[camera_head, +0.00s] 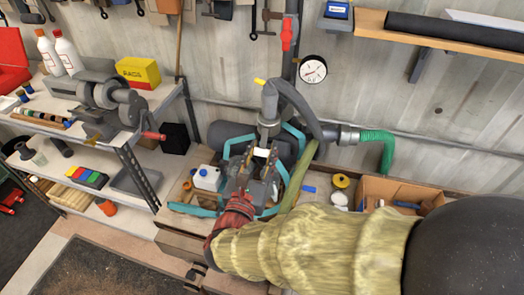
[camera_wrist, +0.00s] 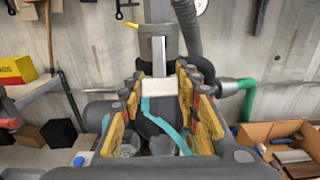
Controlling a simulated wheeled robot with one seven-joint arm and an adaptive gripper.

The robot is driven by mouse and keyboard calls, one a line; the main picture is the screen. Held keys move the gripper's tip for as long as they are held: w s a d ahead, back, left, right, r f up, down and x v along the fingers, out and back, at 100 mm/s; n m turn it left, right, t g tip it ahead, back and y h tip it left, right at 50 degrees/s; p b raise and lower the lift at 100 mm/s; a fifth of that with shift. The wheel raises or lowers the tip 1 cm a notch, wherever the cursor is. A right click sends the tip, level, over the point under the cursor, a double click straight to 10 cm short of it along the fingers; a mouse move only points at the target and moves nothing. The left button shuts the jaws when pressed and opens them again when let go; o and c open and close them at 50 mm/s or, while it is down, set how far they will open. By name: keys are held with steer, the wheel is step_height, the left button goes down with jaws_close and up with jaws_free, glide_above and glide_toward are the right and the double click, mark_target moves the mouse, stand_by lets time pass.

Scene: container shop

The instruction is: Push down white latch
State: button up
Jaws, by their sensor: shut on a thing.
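The white latch (camera_head: 261,151) is a small pale block below the grey upright pipe of the machine. It also shows in the wrist view (camera_wrist: 158,88), under a grey metal bar. My gripper (camera_head: 262,157) reaches up to it from below, with a finger on each side. In the wrist view, my gripper (camera_wrist: 160,84) has yellow-padded fingers at the left and right ends of the latch, shut on it. The fingers hide the latch's ends.
A turquoise frame (camera_head: 228,146) and a dark hose (camera_head: 297,100) surround the machine close to my gripper. A white canister (camera_head: 207,178) stands left, a cardboard box (camera_head: 371,186) right. A metal shelf (camera_head: 128,157) is at the left.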

steer(key=shift+w+d+f+t+b, duration=0.1)
steer(key=shift+w+f+t+b, duration=0.3)
steer(key=shift+b, duration=1.15)
steer(key=shift+c, duration=0.4)
steer(key=shift+w+t+h+b, duration=0.1)
steer(key=shift+t+h+b, duration=0.3)
steer(key=shift+t+b, duration=0.6)
steer(key=shift+r, duration=0.1)
steer(key=o, duration=1.2)
steer(key=v, duration=1.2)
steer(key=shift+r, duration=0.15)
